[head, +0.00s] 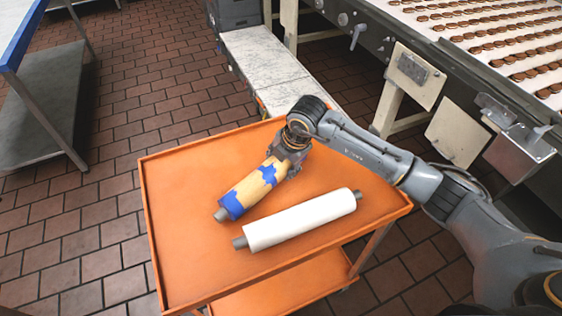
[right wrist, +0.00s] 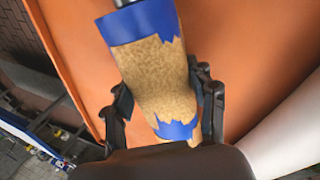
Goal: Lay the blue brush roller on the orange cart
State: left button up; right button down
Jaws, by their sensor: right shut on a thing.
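The blue brush roller (head: 245,190), tan with ragged blue patches and a dark shaft end, is over the top of the orange cart (head: 180,235). My right gripper (head: 285,163) is shut on its far end. In the right wrist view the roller (right wrist: 160,80) runs between the two fingers (right wrist: 163,108), with the orange cart surface (right wrist: 255,50) behind it. I cannot tell whether the roller touches the cart top. My left gripper does not show.
A white roller (head: 300,219) lies on the cart to the right of the blue brush roller. The cart's left part is bare. A conveyor with rows of biscuits (head: 490,40) stands at the upper right. A blue-edged table (head: 22,38) is at the far left.

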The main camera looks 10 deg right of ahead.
jog(key=shift+r, duration=0.1)
jog(key=shift+c, duration=2.2)
grip_release()
jog(key=b+v, duration=0.1)
jog(key=v, duration=1.1)
